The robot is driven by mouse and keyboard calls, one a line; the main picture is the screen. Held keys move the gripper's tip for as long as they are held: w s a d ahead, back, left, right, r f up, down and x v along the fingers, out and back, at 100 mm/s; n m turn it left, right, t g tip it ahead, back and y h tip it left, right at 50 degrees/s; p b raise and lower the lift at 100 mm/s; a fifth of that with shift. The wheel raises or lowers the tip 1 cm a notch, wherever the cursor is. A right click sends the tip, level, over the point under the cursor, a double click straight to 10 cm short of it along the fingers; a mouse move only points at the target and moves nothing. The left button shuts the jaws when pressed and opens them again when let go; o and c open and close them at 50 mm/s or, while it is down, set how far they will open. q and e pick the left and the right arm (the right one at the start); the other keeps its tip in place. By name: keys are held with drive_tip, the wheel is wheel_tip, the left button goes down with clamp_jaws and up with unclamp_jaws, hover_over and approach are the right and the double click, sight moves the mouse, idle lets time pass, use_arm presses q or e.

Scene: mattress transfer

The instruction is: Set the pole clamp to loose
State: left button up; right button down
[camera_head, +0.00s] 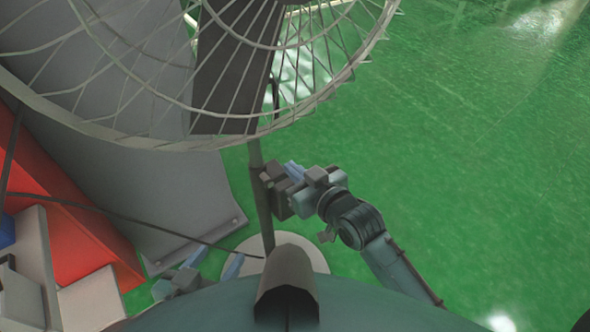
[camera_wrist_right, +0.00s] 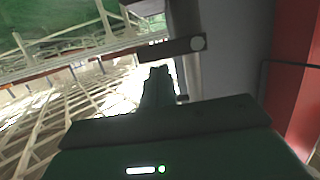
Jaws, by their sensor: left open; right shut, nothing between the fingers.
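The pole clamp (camera_head: 268,177) is a small dark piece on the upright fan pole (camera_head: 264,218), partly hidden by my right gripper in the head view. In the right wrist view, a dark bar with a pale round end (camera_wrist_right: 172,48), apparently the clamp's lever, crosses beside the pole. My right gripper (camera_head: 293,170) is just right of the pole at clamp height. Its fingers (camera_wrist_right: 158,85) are shut and empty, just below the bar; I cannot tell if they touch it. My left gripper (camera_head: 215,262) is open and empty, low and left of the pole.
The large wire fan cage (camera_head: 190,143) overhangs the top of the head view. The pole stands on a round pale base (camera_head: 314,259). A grey panel (camera_head: 175,200) and red block (camera_head: 75,240) stand at left; a dark cable crosses there. Green floor (camera_head: 470,170) is clear at right.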

use_arm(q)
drive_tip(key=shift+s+d+f, duration=0.1)
drive_tip(key=shift+d+f, duration=0.05)
use_arm(e)
drive_tip(key=shift+d+f+m, duration=0.1)
drive_tip(key=shift+f+m, duration=0.05)
drive_tip(key=shift+m, duration=0.15)
use_arm(q)
drive_tip(key=shift+w, duration=0.2)
use_arm(e)
drive_tip(key=shift+w+f, duration=0.1)
